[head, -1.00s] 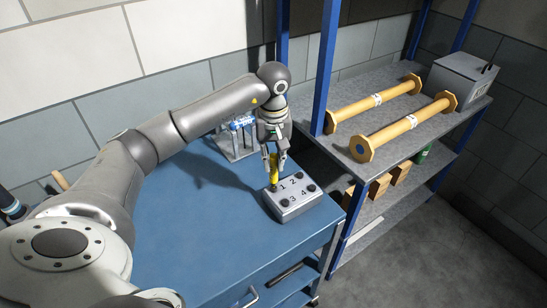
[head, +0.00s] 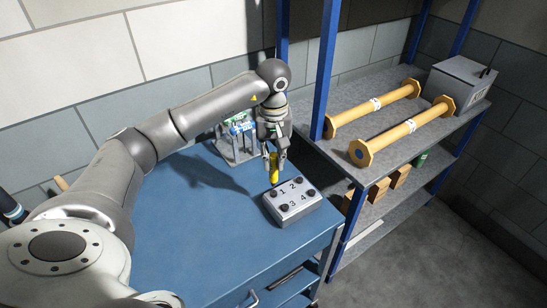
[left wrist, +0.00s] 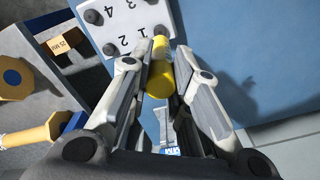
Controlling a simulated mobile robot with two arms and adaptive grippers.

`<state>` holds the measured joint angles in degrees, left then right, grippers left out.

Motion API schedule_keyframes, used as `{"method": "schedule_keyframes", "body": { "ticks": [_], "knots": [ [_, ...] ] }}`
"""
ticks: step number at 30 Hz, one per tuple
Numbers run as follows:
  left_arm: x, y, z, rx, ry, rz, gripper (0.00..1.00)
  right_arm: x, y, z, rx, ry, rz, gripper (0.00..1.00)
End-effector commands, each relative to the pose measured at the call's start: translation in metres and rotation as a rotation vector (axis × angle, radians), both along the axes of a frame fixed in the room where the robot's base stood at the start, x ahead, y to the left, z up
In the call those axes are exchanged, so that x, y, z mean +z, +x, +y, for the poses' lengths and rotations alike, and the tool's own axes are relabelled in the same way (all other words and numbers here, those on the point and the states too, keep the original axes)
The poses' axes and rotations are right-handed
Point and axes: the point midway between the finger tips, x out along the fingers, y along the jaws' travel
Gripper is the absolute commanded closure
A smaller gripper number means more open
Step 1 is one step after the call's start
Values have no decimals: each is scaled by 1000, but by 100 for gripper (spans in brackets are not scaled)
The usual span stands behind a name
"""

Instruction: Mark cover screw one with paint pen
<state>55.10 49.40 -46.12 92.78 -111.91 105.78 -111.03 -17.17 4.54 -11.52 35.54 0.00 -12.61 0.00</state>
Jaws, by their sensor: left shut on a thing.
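The metal cover (head: 296,212) lies on the blue bench, numbered 1 to 4 with a dark screw beside each number. Screw one (head: 274,194) is at its left corner; it also shows in the left wrist view (left wrist: 160,30), just past the pen. My left gripper (head: 275,158) is shut on the yellow paint pen (head: 274,171), held upright. The pen (left wrist: 160,78) shows between the fingers in the left wrist view. Its lower end is just above screw one, apparently apart from it. No paint on the screw can be made out. My right gripper is out of view.
A rack with blue-and-white items (head: 240,128) stands behind the gripper. A shelf (head: 405,140) at right bears two yellow spools (head: 405,130) and a grey box (head: 458,82). The bench (head: 190,225) is clear left of the cover.

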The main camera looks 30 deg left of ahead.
Motion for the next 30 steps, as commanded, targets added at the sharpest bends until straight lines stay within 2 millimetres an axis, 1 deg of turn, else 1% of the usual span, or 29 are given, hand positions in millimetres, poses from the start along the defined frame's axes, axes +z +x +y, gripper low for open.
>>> {"method": "schedule_keyframes", "body": {
  "ticks": [10,22,30],
  "knots": [
    [3,0,0,0,1,-1,100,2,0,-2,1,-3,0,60],
    [39,0,1,0,1,-2,100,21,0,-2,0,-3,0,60],
    [40,0,0,0,1,1,100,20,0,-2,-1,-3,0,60]
  ]
}}
